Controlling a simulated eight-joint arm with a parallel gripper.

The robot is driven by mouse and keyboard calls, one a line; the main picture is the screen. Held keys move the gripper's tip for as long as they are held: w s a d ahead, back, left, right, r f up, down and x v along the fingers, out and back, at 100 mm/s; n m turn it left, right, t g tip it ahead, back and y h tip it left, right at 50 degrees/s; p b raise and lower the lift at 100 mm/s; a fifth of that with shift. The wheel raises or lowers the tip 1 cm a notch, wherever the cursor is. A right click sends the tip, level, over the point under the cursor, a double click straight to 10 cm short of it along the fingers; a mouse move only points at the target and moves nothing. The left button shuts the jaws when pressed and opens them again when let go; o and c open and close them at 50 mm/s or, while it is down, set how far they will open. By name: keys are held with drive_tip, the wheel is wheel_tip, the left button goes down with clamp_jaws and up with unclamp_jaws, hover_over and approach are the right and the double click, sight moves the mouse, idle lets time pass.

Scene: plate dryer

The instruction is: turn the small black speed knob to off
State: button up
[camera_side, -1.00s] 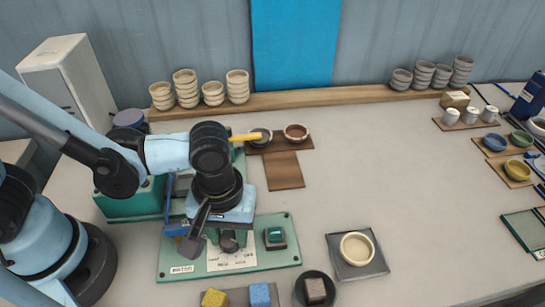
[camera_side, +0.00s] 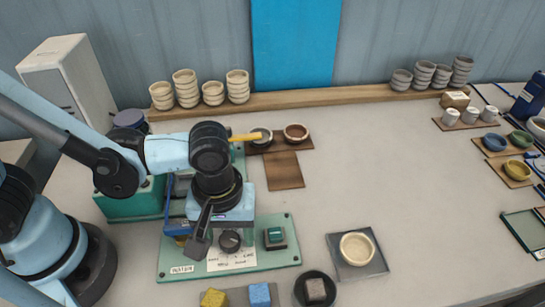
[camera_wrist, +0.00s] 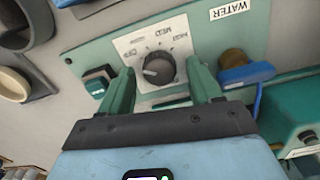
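The small black speed knob (camera_wrist: 159,68) sits on a white label plate (camera_wrist: 128,42) with printed settings, on the green panel. In the wrist view its pale pointer mark faces left, toward the side of the label that seems to read OFF; exact alignment is unclear. The knob also shows in the side view (camera_side: 229,241). My gripper (camera_wrist: 163,84) is open, with one green finger on each side of the knob and visible gaps between them and it. In the side view my wrist is just behind the knob and the fingers are hard to make out.
A teal switch (camera_side: 275,236) is right of the knob in the side view. A blue-handled valve (camera_wrist: 245,73) is on the panel's other side. The middle table is clear.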

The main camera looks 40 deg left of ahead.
sight(229, 237)
drive_tip(key=shift+r, duration=0.1)
wheel_tip(229, 237, up, 12)
idle(1.0)
drive_tip(key=w+a+m+t, duration=0.3)
drive_tip(key=a, duration=0.6)
drive_tip(key=w+a+m+t, duration=0.4)
drive_tip(key=a, duration=0.6)
drive_tip(key=shift+w+f, duration=0.25)
